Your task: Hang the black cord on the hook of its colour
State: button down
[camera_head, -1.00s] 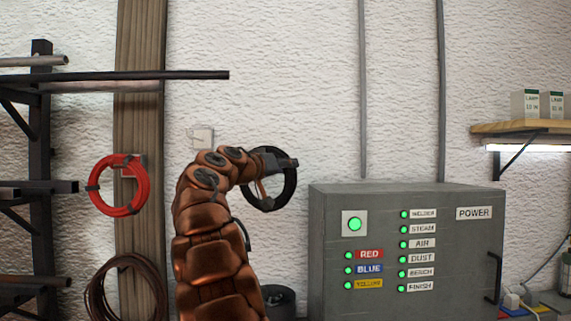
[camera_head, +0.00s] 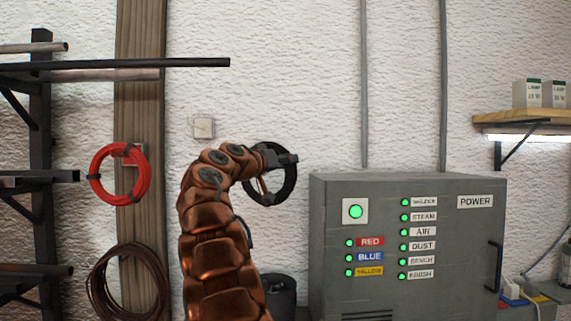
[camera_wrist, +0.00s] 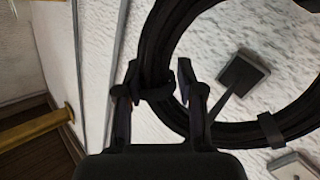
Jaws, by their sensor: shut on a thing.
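The black cord (camera_head: 292,182) is a coiled ring in front of the white wall, left of the grey cabinet. My gripper (camera_head: 282,158) is shut on the ring's upper part in the head view. In the wrist view my gripper (camera_wrist: 157,88) has its two fingers on either side of the black cord (camera_wrist: 165,35), at a tie band. A black hook (camera_wrist: 243,73) with a square plate on the wall shows through the ring's opening. Its peg points toward the gripper. I cannot tell whether the cord touches the peg. In the head view this hook is hidden.
A red cord (camera_head: 95,175) hangs on a wooden post at left, above a brown coil (camera_head: 100,285). A white wall plate (camera_head: 203,128) is above my arm. The grey cabinet (camera_head: 405,188) stands close at right. A rack (camera_head: 40,120) of bars is far left.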

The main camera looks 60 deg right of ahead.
jog(key=shift+f, duration=0.1)
dwell(0.3)
jog(key=c, duration=0.6)
grip_release()
jog(key=shift+c, duration=0.2)
jog(key=a, duration=1.2)
jog(key=shift+w, duration=0.35)
